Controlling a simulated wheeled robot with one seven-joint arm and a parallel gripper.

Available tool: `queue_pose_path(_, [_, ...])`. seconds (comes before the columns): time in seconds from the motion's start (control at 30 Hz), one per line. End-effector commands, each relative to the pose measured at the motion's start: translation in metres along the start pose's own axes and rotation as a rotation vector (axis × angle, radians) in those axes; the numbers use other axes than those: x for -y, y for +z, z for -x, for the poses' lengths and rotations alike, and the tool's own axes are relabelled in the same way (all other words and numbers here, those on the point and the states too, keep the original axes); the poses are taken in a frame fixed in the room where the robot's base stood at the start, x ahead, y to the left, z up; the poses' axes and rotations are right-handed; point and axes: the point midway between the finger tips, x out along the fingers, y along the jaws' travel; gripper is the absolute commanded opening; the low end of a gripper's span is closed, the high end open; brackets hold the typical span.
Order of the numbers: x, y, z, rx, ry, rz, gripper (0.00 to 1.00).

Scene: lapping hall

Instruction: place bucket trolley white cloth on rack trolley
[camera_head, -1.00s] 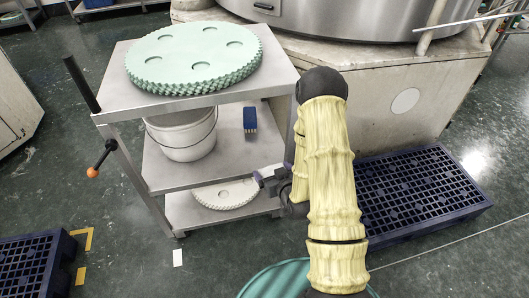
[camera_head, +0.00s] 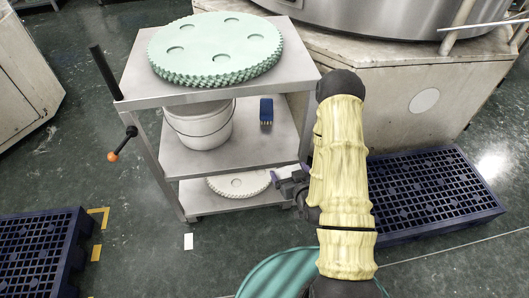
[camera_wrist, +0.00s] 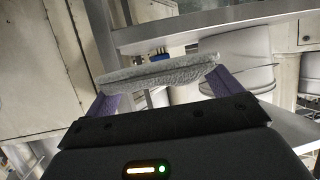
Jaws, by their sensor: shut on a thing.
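My gripper (camera_head: 284,174) is at the right side of a steel three-shelf trolley (camera_head: 185,160), near the gap between its middle and bottom shelves. In the wrist view my gripper (camera_wrist: 159,82) has a white-grey folded cloth (camera_wrist: 158,74) between its purple fingers. The cloth looks rough and spans from one finger to the other. It is hardly discernible in the head view. The trolley bears a white bucket (camera_head: 200,126) on its middle shelf. I cannot tell a separate rack trolley in view.
A pale green toothed disc (camera_head: 215,50) lies on the top shelf, a blue brush-like block (camera_head: 266,111) on the middle one, a white toothed disc (camera_head: 238,186) on the bottom one. Dark blue pallets lie right (camera_head: 430,195) and left (camera_head: 40,250). A big machine (camera_head: 410,80) stands behind.

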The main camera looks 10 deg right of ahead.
Motion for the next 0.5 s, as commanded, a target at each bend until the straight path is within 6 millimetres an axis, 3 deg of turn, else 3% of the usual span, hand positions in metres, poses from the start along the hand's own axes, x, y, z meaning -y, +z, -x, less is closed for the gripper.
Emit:
queue_pose_path(0.17, [0.003, -0.015, 0.004, 0.0, -0.001, -0.001, 0.68])
queue_pose_path(0.5, [0.007, -0.062, 0.02, 0.0, 0.019, -0.013, 0.68])
